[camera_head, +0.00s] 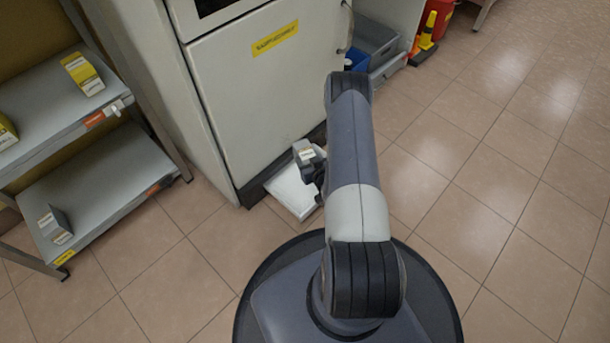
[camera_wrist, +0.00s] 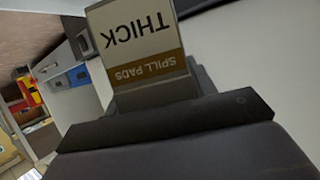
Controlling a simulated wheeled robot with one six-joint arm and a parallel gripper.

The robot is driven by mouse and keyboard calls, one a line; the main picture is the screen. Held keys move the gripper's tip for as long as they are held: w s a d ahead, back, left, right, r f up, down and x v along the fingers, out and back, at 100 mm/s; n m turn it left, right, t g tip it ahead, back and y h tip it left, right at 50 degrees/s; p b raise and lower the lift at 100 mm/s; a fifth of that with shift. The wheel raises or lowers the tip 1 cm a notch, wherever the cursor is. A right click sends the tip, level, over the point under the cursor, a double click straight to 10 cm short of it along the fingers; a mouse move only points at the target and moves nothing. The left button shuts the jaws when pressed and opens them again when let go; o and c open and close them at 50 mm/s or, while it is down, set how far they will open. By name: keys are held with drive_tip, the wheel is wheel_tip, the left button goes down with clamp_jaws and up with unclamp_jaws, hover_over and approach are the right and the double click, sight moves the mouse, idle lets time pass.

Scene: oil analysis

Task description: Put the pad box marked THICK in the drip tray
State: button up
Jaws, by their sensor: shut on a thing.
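The pad box marked THICK (camera_wrist: 136,30) fills the upper middle of the wrist view, its label upside down with a brown SPILL PADS band. My gripper (camera_wrist: 160,95) is shut on it. In the head view the box (camera_head: 307,153) shows grey with a pale label, held above a white tray. This white tray (camera_head: 287,193), likely the drip tray, lies on the floor against the foot of the cabinet. My gripper (camera_head: 317,172) is above it and partly hidden by my arm. The tray's right part is hidden too.
A pale cabinet (camera_head: 262,95) with a yellow label stands right behind the tray. A two-level shelf (camera_head: 110,165) at left holds a grey box (camera_head: 54,224) below and a yellow-white box (camera_head: 82,73) above. A grey crate (camera_head: 378,42) stands behind. Floor at right is clear.

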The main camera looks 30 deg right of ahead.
wheel_tip(320, 180, down, 9)
drive_tip(key=b, duration=0.4)
drive_tip(key=o, duration=1)
drive_tip(key=shift+f, duration=0.1)
drive_tip(key=shift+o, duration=0.2)
